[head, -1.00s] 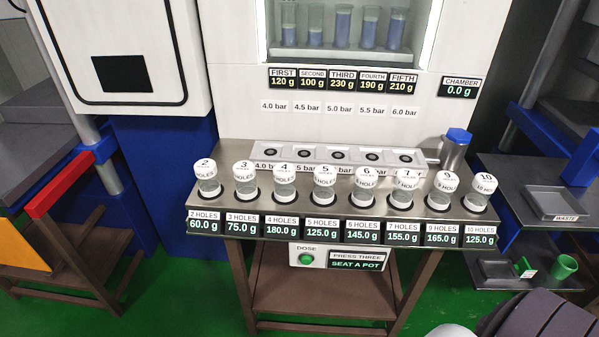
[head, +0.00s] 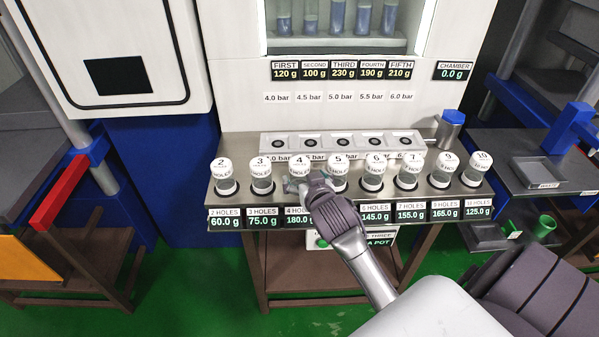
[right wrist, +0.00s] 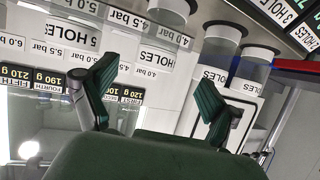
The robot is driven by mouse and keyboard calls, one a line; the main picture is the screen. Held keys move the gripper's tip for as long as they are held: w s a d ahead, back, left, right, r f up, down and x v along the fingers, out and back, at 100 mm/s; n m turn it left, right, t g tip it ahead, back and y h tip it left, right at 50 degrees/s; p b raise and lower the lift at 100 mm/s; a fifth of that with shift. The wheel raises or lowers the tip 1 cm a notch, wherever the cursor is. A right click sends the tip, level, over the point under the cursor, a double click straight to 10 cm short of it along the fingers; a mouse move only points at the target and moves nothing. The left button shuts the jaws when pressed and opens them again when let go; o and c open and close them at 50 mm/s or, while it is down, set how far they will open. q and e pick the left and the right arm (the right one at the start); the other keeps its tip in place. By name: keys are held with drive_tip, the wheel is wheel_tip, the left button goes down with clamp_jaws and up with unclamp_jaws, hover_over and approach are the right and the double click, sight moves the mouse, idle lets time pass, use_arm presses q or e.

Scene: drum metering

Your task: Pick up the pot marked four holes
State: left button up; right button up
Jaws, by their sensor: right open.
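The pot marked 4 holes (head: 299,166) stands upright in the steel rack, third from the left, with a white lid numbered 4. My right gripper (head: 309,184) is at this pot's front, low by its body, and hides its lower part. It is open; whether a finger touches the pot I cannot tell. In the right wrist view the two green finger pads of my right gripper (right wrist: 154,88) stand wide apart, with a white label reading HOLES (right wrist: 157,58) in line with the gap. My left gripper is not in view.
The 3-hole pot (head: 261,172) and the 5-hole pot (head: 338,172) stand close on either side. More pots line the rack (head: 448,199). A seat strip (head: 341,143) lies behind them. A blue-capped container (head: 450,128) stands at the back right. A waste tray (head: 540,172) is at right.

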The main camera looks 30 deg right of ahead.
sight(300, 167)
drive_tip(key=x, duration=0.2)
drive_tip(key=shift+w+d+f, duration=0.1)
drive_tip(key=shift+w, duration=0.25)
drive_tip(key=shift+w+d+p, duration=0.15)
drive_tip(key=shift+w+p, duration=0.05)
drive_tip(key=shift+p, duration=0.1)
drive_tip(key=p+x, duration=0.1)
drive_tip(key=x, duration=0.3)
drive_tip(key=shift+w+d+f, duration=0.1)
drive_tip(key=shift+w+d, duration=0.15)
drive_tip(key=shift+d, duration=0.05)
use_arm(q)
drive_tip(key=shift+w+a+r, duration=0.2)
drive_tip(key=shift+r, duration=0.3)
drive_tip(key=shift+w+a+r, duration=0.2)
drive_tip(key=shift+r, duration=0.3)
use_arm(e)
drive_tip(key=c, duration=1.4)
